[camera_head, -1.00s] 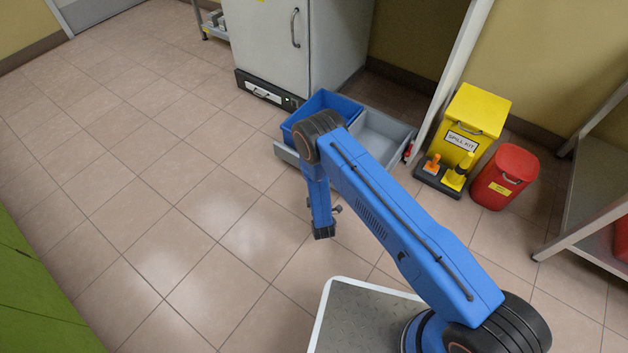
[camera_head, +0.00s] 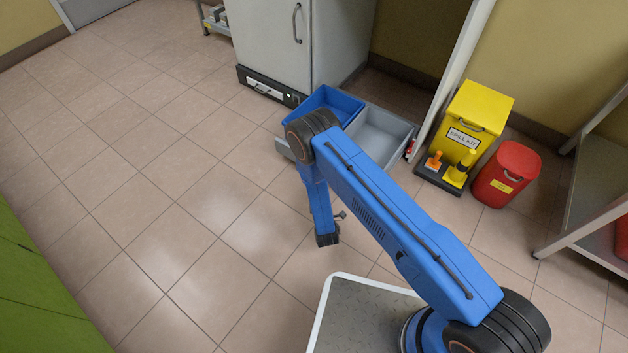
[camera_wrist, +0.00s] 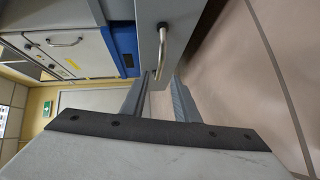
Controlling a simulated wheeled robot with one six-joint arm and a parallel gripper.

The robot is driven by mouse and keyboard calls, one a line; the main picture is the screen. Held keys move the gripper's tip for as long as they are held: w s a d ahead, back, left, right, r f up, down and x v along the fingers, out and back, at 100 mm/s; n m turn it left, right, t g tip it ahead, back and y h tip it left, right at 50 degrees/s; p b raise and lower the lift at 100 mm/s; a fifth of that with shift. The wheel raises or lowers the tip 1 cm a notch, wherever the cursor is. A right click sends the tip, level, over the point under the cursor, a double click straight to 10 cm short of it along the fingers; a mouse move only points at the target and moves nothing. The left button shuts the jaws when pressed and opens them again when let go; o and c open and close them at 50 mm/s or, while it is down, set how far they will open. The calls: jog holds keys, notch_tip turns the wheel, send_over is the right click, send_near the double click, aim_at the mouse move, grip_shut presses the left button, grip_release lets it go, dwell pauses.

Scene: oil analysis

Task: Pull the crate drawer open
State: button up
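The crate drawer is a grey tray (camera_head: 397,152) standing out near the wall, with a blue crate (camera_head: 338,93) in it. My arm hides part of its front in the head view. In the wrist view, its grey front panel (camera_wrist: 146,58) carries a metal bar handle (camera_wrist: 162,42). My gripper (camera_wrist: 160,92) has its two fingers apart, with the panel's edge seen between and beyond them. The handle lies past the fingertips, and I see no contact with it. In the head view the fingers are too small to make out.
A yellow spill kit bin (camera_head: 468,120) and a red bin (camera_head: 507,176) stand to the right. Green cabinets (camera_head: 35,290) line the lower left. The tiled floor (camera_head: 170,170) between is clear.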

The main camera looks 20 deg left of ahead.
jog(key=v, duration=1.2)
jog(key=shift+s, duration=0.2)
jog(key=shift+r, duration=0.1)
